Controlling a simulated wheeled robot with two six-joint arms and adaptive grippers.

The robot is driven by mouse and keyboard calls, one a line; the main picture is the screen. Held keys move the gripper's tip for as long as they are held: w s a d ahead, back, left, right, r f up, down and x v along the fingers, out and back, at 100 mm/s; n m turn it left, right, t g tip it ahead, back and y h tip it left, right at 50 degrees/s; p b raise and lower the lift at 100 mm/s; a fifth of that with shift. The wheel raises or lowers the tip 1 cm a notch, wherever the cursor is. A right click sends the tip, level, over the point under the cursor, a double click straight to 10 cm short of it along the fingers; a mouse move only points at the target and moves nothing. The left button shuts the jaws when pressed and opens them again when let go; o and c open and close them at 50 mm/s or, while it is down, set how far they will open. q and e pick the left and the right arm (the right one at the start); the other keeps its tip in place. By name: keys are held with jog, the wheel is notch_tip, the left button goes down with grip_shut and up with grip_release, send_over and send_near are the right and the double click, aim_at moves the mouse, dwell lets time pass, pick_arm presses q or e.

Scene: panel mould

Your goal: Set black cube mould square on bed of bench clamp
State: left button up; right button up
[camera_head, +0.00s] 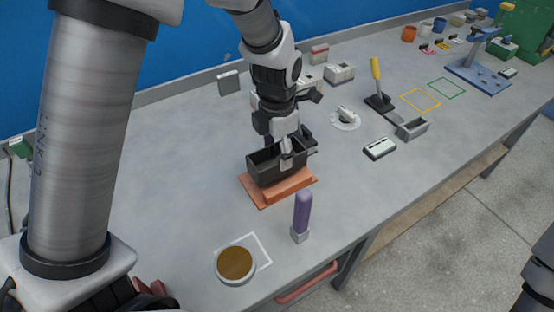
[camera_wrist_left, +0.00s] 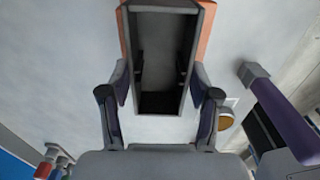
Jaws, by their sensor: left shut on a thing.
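The black cube mould (camera_head: 264,170), an open-topped dark box, sits over an orange base block (camera_head: 264,199) on the bench. It looks roughly in line with the block, but I cannot tell whether it rests fully on it. My left gripper (camera_head: 290,157) comes down from above and is shut on the mould. In the left wrist view the mould (camera_wrist_left: 158,103) lies between the two fingers, with orange edges showing beside its far end. A black lever with a yellow handle (camera_head: 376,70) stands further right and looks like a clamp; I cannot tell for certain which thing is the bench clamp.
A purple upright handle (camera_head: 303,209) on a grey foot stands close in front of the orange block. A round brown-topped pot (camera_head: 235,264) is at the near edge. A grey open box (camera_head: 412,129) and a white block (camera_head: 379,149) lie right. The bench left of the mould is clear.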

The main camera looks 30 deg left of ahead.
aim_at(277, 160)
pick_arm(q)
jog(key=shift+f, duration=1.45)
jog(key=o, duration=1.6)
jog(key=shift+f, duration=0.1)
jog(key=shift+c, duration=0.2)
notch_tip(277, 160, up, 12)
